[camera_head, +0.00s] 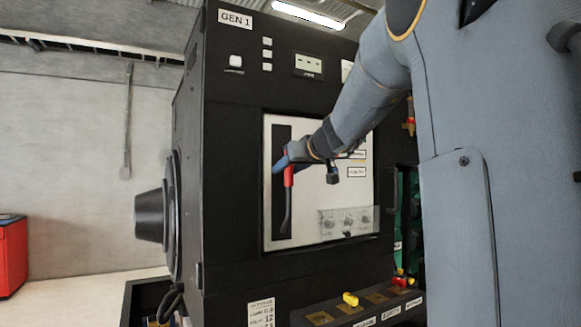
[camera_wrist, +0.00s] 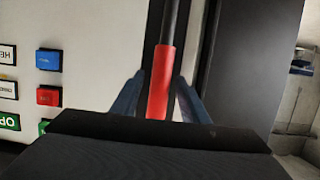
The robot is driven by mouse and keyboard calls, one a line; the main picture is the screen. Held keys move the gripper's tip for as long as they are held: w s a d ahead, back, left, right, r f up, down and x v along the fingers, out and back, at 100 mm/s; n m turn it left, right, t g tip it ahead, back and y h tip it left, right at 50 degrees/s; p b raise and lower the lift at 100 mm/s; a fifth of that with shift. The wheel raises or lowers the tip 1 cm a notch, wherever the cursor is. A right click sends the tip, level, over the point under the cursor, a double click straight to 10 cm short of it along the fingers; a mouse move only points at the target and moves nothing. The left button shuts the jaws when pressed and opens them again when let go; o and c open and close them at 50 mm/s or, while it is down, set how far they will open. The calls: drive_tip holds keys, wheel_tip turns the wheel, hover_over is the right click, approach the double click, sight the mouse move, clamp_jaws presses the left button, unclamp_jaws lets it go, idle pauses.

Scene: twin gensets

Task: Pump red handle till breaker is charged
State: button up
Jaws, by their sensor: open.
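The red handle (camera_head: 289,174) is the red grip on a dark lever on the pale breaker panel (camera_head: 275,235) of the GEN 1 cabinet. The lever's dark shaft runs down from the grip beside a black vertical slot. My gripper (camera_head: 281,163) is at the upper end of the red grip. In the wrist view the red handle (camera_wrist: 160,85) stands between the two blue fingers of my gripper (camera_wrist: 160,98), which are open, with a small gap on each side. My arm hides part of the panel, and I cannot read a charge indicator.
Blue and red buttons (camera_wrist: 47,95) sit beside the lever in the wrist view. A clear cover (camera_head: 347,221) with dials is low on the panel. A red cabinet (camera_head: 12,256) is at far left.

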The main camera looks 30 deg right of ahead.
sight(292, 178)
clamp_jaws()
drive_tip(key=s+b, duration=0.1)
drive_tip(key=s+f+b, duration=0.1)
drive_tip(key=s+b, duration=0.1)
drive_tip(key=s+f+b, duration=0.1)
drive_tip(key=shift+s+d, duration=0.1)
drive_tip(key=shift+s, duration=0.05)
drive_tip(key=shift+s+f+b, duration=0.2)
drive_tip(key=shift+s+b, duration=0.45)
drive_tip(key=shift+b, duration=0.1)
drive_tip(key=s+f+b, duration=0.3)
drive_tip(key=s+f, duration=0.5)
drive_tip(key=shift+s+f, duration=0.15)
drive_tip(key=shift+d, duration=0.15)
